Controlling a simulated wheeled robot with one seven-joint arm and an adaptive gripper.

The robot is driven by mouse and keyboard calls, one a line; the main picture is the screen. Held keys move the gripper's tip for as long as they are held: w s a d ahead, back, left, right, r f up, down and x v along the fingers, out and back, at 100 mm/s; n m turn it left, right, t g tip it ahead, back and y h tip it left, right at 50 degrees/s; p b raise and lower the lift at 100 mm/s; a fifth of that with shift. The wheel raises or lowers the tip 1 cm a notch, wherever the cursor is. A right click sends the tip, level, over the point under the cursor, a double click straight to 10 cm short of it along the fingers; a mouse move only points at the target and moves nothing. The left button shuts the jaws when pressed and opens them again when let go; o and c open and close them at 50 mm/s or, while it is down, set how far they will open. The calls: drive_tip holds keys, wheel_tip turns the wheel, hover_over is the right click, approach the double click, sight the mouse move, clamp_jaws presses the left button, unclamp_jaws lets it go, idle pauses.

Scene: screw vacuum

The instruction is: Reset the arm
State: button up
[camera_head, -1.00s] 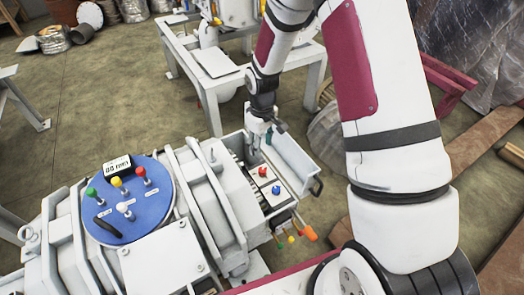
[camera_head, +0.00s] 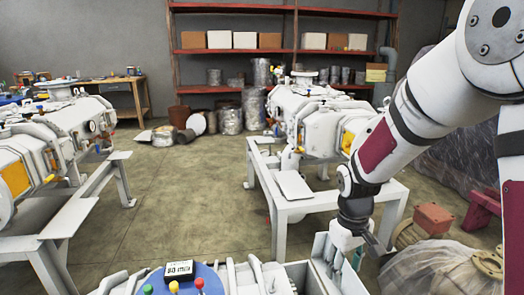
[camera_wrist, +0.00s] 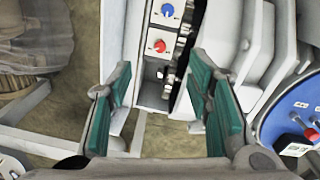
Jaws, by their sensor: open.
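My gripper (camera_head: 343,260) hangs low at the lower right of the head view, over the near white machine (camera_head: 250,277). In the wrist view, its two green-padded fingers (camera_wrist: 160,75) stand wide apart with nothing between them. Beyond the fingertips lies an open box section (camera_wrist: 152,95) of the machine, with a blue knob (camera_wrist: 168,11) and a red knob (camera_wrist: 160,46) on a pale panel. The round blue panel (camera_wrist: 291,104) shows at the right. My arm is bent, coming down from the upper right of the head view.
A second white machine stands on a white frame table (camera_head: 290,213) just beyond my gripper. Another machine (camera_head: 62,135) is at the left. Red shelves (camera_head: 232,50) line the back wall. A wrapped bundle (camera_head: 430,268) lies at the lower right. Open floor (camera_head: 185,195) lies between the tables.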

drive_tip(key=s+r+m, duration=0.3)
drive_tip(key=s+r, duration=1.1)
drive_tip(key=s, duration=0.1)
drive_tip(key=s+a+r+m, duration=0.1)
drive_tip(key=s+r+m, duration=0.15)
drive_tip(key=s, duration=1.45)
wheel_tip(320, 180, up, 30)
drive_tip(key=t+p, duration=0.4)
drive_tip(key=p, duration=2.4)
drive_tip(key=shift+w+d+n+y, duration=0.2)
drive_tip(key=shift+n+y, duration=0.1)
drive_tip(key=shift+n, duration=0.15)
drive_tip(key=shift+r, duration=0.1)
